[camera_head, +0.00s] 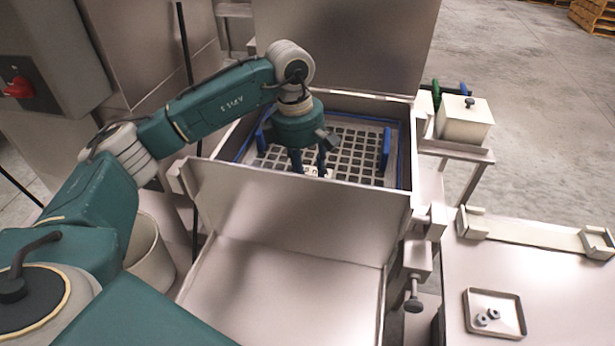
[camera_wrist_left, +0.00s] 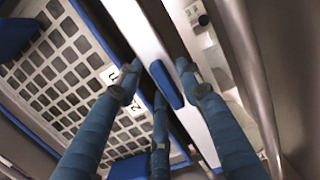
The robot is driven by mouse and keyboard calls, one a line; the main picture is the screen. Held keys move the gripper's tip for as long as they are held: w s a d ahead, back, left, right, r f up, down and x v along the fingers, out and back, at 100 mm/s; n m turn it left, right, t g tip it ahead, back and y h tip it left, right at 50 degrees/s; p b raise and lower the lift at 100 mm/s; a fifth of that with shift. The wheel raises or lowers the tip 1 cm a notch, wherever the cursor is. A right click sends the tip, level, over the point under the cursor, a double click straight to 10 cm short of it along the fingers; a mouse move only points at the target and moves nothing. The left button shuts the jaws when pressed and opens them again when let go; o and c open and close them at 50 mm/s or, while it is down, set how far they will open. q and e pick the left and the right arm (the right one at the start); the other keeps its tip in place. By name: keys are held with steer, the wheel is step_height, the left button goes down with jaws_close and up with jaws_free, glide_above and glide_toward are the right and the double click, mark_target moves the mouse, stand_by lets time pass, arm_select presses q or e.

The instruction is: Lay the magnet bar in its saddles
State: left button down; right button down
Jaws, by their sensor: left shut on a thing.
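My left gripper (camera_head: 312,168) points down into a steel box, near its front. In the left wrist view its blue fingers (camera_wrist_left: 160,85) are closed around a blue grip on a long pale bar, which looks like the magnet bar (camera_wrist_left: 145,38). The bar runs diagonally beside the perforated grid; the front flap hides it in the head view. Two end blocks on a beige base, which look like the saddles (camera_head: 535,234), stand on the right-hand table and appear empty. My right gripper is not in view.
The perforated grid (camera_head: 352,153) has a blue edge and upright blue pieces at both sides. The steel front flap (camera_head: 300,215) stands before my gripper. A small tray (camera_head: 494,303) with grey parts lies on the table (camera_head: 455,268). A beige block (camera_head: 464,120) stands right of the box.

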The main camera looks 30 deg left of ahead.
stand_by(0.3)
arm_select(q)
steer(key=c, duration=1.3)
jaws_free()
steer(key=shift+o, duration=1.1)
steer(key=shift+f, duration=0.15)
